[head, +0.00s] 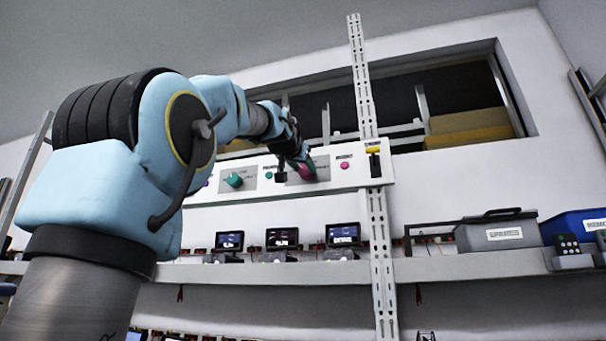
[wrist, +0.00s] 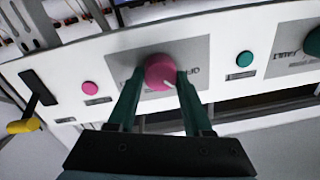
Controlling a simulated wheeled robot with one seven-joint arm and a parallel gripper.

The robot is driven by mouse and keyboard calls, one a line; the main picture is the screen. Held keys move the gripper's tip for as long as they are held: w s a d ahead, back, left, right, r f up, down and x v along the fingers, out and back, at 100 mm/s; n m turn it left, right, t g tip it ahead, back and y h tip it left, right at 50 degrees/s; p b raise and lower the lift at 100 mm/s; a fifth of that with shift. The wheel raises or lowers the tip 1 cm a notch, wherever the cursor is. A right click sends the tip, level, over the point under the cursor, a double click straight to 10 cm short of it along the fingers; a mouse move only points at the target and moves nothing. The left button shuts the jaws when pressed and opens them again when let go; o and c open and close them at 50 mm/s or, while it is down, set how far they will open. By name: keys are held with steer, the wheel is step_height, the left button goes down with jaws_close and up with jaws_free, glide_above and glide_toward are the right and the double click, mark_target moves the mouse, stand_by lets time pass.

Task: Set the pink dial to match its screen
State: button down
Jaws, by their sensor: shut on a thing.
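The pink dial (wrist: 160,72) sits on a grey plate on the white panel in the wrist view, with a pale pointer mark near its lower right edge. My gripper (wrist: 161,84) is shut on the dial, one green finger on each side of it. In the head view my gripper (head: 299,157) is at the panel and the pink dial (head: 307,170) shows partly behind it. Three small screens (head: 285,238) stand on the shelf below the panel; their text is too small to read surely. Which screen belongs to the dial I cannot tell.
A teal dial (head: 234,180) and a pink button (head: 345,165) flank the pink dial on the panel (head: 215,197). A yellow-handled lever (wrist: 22,126) is at the panel's end. A grey bin (head: 497,232) and a blue bin (head: 572,226) stand on the shelf at right.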

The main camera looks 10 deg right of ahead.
steer(key=m+b, duration=0.2)
steer(key=m, duration=0.4)
steer(key=shift+f+m+b, duration=0.15)
steer(key=shift+m+b, duration=0.15)
steer(key=m+b, duration=0.1)
steer(key=m, duration=0.5)
steer(key=shift+h+b, duration=0.3)
steer(key=shift+h, duration=0.1)
steer(key=shift+c, duration=1.6)
jaws_free()
steer(key=b+v, duration=0.5)
steer(key=v, duration=0.6)
steer(key=shift+d, duration=0.1)
